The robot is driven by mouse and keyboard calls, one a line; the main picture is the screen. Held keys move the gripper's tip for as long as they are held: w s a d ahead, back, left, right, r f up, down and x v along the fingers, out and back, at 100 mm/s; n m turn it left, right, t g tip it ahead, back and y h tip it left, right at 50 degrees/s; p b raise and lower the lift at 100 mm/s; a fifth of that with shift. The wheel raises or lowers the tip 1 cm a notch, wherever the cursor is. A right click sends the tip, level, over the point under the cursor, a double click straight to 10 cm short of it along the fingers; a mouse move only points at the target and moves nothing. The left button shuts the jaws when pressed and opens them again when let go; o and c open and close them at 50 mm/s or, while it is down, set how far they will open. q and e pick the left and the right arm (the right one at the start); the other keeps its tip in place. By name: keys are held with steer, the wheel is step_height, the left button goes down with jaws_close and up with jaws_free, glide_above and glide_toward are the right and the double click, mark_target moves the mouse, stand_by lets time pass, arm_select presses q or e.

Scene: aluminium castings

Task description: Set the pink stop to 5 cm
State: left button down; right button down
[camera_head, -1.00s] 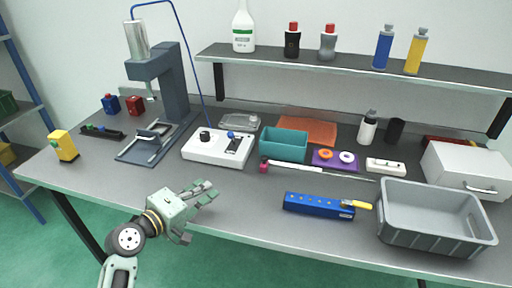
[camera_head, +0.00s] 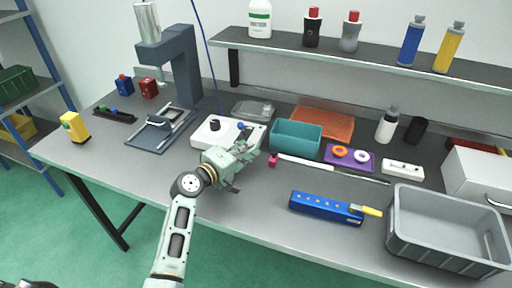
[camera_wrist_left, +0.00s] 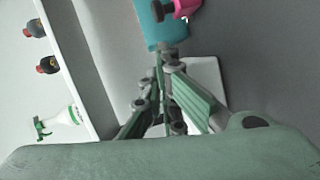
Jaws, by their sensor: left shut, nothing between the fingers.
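The pink stop (camera_head: 273,159) sits at the left end of a slim white and metal rail (camera_head: 310,163) lying on the bench. My left gripper (camera_head: 256,147) is shut and empty. It is just left of the pink stop, over the right part of the white box with knobs (camera_head: 205,133), and partly hides that box. No contact with the stop can be seen. In the left wrist view the closed fingertips (camera_wrist_left: 161,62) show below the pink stop (camera_wrist_left: 186,9), which has a dark knob. Scale marks on the rail cannot be read. My right gripper is not in view.
A teal bin (camera_head: 297,137) stands behind the rail. A purple tray (camera_head: 349,157) with rings lies to its right. A blue block (camera_head: 326,208) with a yellow-handled part and a grey crate (camera_head: 447,231) are in front and right. The bench front left is clear.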

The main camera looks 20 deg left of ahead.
mark_target(274, 157)
arm_select(q)
steer(key=shift+w+d+f, duration=0.1)
steer(key=shift+w+d, duration=0.05)
steer(key=shift+d, duration=0.5)
steer(key=shift+w+d+f, duration=0.1)
steer(key=shift+w+d, duration=0.05)
steer(key=shift+d, duration=0.45)
steer(key=shift+w+f, duration=0.1)
steer(key=shift+d, duration=0.1)
steer(key=d, duration=0.2)
steer(key=d+p, duration=0.1)
steer(key=d, duration=0.1)
steer(key=shift+s+d+p, duration=0.2)
steer(key=shift+d+p, duration=0.1)
steer(key=shift+d, duration=0.25)
steer(key=shift+a, duration=0.1)
